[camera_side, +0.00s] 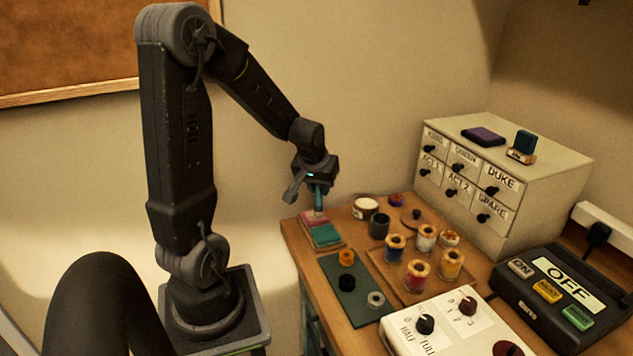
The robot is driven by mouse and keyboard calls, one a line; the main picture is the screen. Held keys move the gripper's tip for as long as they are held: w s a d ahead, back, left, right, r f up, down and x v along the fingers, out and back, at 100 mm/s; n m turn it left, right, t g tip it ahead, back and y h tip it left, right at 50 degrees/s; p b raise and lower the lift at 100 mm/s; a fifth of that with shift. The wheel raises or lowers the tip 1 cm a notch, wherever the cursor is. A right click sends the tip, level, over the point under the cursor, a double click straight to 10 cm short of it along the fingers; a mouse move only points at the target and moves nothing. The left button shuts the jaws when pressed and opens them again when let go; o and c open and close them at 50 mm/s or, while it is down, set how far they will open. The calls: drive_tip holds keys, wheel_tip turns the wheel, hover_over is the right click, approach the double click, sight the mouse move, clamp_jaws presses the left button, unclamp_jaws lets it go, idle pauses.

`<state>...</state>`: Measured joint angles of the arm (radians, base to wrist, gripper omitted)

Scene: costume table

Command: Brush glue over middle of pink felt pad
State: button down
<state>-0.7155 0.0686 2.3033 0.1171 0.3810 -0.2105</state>
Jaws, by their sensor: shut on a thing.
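My gripper (318,182) is shut on a brush (320,200) with a blue handle and points it downward. The brush's lower end is at the pink felt pad (307,219); I cannot tell whether the bristles touch it. The pink pad lies beside a teal pad (325,235) on a small wooden tray (332,246) at the table's far left corner. An open jar with pale contents (366,205) stands to the right of the pads; I cannot tell if it holds glue.
A dark cup (379,226) and several thread spools (417,273) stand right of the pads. A dark green mat (352,298) with small rings lies in front. A labelled drawer cabinet (545,190), a black switch box (520,296) and a white knob box (450,343) fill the right.

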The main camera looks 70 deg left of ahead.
drive_tip(key=d, duration=0.2)
drive_tip(key=shift+d, duration=0.3)
drive_tip(key=shift+s+a, duration=0.25)
drive_tip(key=shift+s, duration=0.2)
drive_tip(key=shift+a, duration=2.75)
drive_tip(key=shift+d, duration=3.15)
wheel_tip(320, 180, up, 8)
drive_tip(key=shift+w+a, duration=0.1)
